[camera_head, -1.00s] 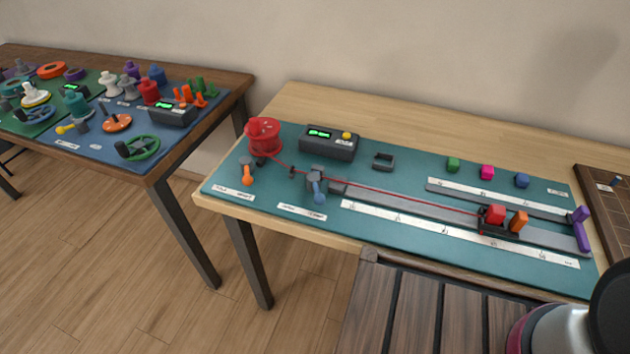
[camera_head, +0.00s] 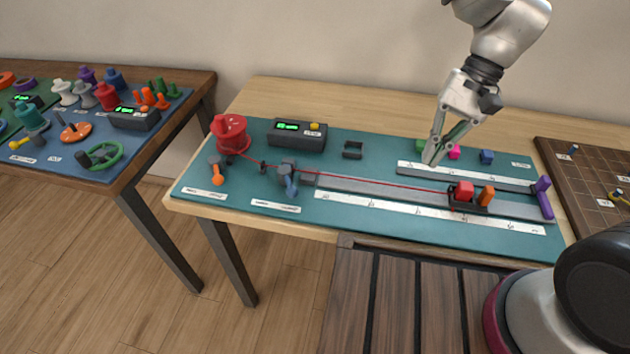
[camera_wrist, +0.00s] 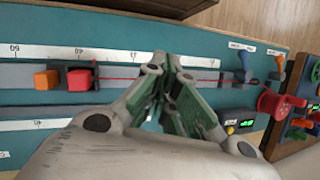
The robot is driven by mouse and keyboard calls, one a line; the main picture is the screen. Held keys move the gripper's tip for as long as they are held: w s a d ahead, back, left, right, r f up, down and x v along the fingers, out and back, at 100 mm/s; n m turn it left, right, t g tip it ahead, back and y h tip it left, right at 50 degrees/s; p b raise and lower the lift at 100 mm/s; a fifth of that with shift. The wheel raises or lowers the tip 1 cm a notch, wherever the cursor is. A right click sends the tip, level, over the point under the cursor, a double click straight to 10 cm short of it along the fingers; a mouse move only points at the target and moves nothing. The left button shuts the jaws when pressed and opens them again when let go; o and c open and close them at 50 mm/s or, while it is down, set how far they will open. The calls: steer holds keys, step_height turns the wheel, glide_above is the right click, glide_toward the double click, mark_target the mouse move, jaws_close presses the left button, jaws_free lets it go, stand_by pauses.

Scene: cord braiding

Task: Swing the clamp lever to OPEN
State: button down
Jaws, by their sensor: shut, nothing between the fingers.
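A blue lever (camera_head: 291,186) sits on a grey clamp block (camera_head: 286,168) at the left end of the grey rail, with the red cord running past it. It points down toward the front of the mat. In the wrist view, the blue lever (camera_wrist: 241,77) is at the right. An orange lever (camera_head: 217,176) stands farther left, below the red spool (camera_head: 230,133). My gripper (camera_head: 431,161) is shut and empty. It points down over the back part of the mat, well to the right of the blue lever. The label lettering is too small to read.
A purple lever (camera_head: 543,197) stands at the rail's right end. A grey box with a display (camera_head: 296,135) and a small black bracket (camera_head: 352,150) stand behind the rail. Small coloured cubes are near my gripper.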

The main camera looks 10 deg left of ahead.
mark_target(288, 184)
steer(key=w+a+f+m+y, duration=0.1)
steer(key=a+f+m+y, duration=0.1)
steer(key=a+m, duration=0.4)
steer(key=w+a+f+m+y, duration=0.1)
steer(key=a+m+y, duration=0.1)
steer(key=a+m, duration=0.35)
steer(key=shift+n+h, duration=0.3)
steer(key=shift+n, duration=0.35)
steer(key=x, duration=0.6)
steer(key=a+x, duration=0.1)
steer(key=x, duration=0.2)
steer(key=shift+a+r, duration=0.2)
steer(key=shift+a, duration=0.05)
steer(key=a, duration=0.1)
steer(key=s+a+f, duration=0.1)
steer(key=a, duration=0.1)
steer(key=shift+s, duration=0.3)
steer(key=shift+s+a+f, duration=0.15)
steer(key=shift+s+a, duration=0.1)
steer(key=shift+a, duration=0.2)
